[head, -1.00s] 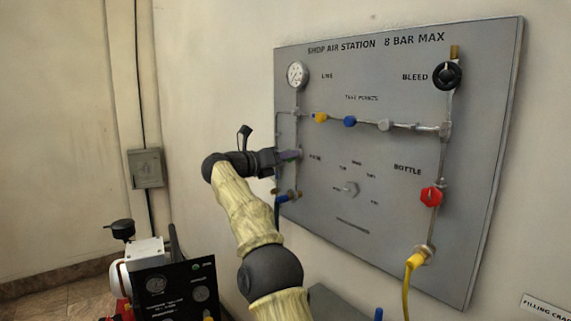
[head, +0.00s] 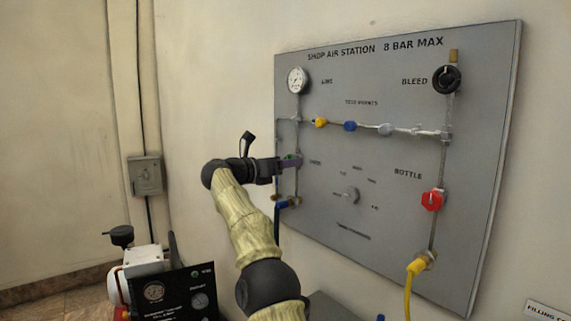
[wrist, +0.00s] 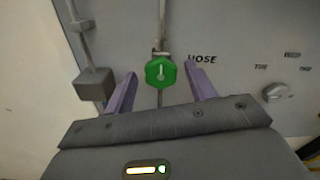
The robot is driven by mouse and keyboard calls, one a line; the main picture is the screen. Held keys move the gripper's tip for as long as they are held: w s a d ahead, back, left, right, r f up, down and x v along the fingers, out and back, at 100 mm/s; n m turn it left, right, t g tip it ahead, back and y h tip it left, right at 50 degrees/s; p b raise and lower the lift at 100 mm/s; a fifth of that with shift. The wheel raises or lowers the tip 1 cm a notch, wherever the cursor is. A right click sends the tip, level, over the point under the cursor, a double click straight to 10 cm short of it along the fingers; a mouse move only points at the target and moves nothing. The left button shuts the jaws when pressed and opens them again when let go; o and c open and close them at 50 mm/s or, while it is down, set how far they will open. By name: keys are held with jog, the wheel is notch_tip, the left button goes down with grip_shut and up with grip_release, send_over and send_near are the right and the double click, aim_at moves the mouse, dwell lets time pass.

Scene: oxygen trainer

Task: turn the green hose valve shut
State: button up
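The green hose valve (wrist: 160,72) is a green hexagonal knob with a white mark, on a vertical pipe beside the HOSE label on the grey panel. In the wrist view it sits between the two purple fingers of my gripper (wrist: 161,88), with a gap on each side. The fingers are open and do not appear to touch it.
The panel (head: 330,220) also carries a gauge (head: 297,80), a black bleed knob (head: 447,79), a red bottle valve (head: 432,200), and yellow, blue and grey test points. A grey block (wrist: 94,86) sits left of my fingers. A yellow hose (head: 409,285) hangs lower right.

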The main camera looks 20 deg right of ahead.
jog(key=shift+r, duration=0.1)
jog(key=b+v, duration=0.1)
jog(key=v, duration=1.6)
jog(key=shift+a+b, duration=0.25)
jog(key=shift+b, duration=0.15)
